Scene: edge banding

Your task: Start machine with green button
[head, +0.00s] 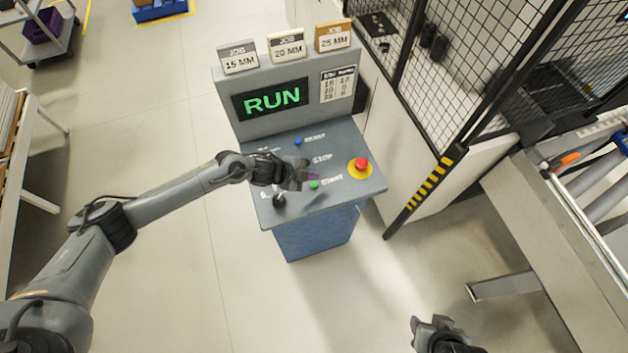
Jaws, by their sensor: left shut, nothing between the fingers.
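The control console (352,194) stands in the middle of the head view, its screen (272,100) reading RUN in green. The green button (314,184) labelled START is on the sloped panel. My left gripper (304,176) is shut and empty, over the panel just up and left of the green button; I cannot tell whether it touches it. A blue button (297,141) and a red emergency button on a yellow ring (359,166) are also on the panel. My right gripper (428,324) is at the bottom edge, apart from the console, its fingers unclear.
Three JOB cards, such as 20 MM (287,46), stand on top of the console. A black mesh fence with a yellow-striped post (433,182) is to the right. A roller table (540,218) lies at far right.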

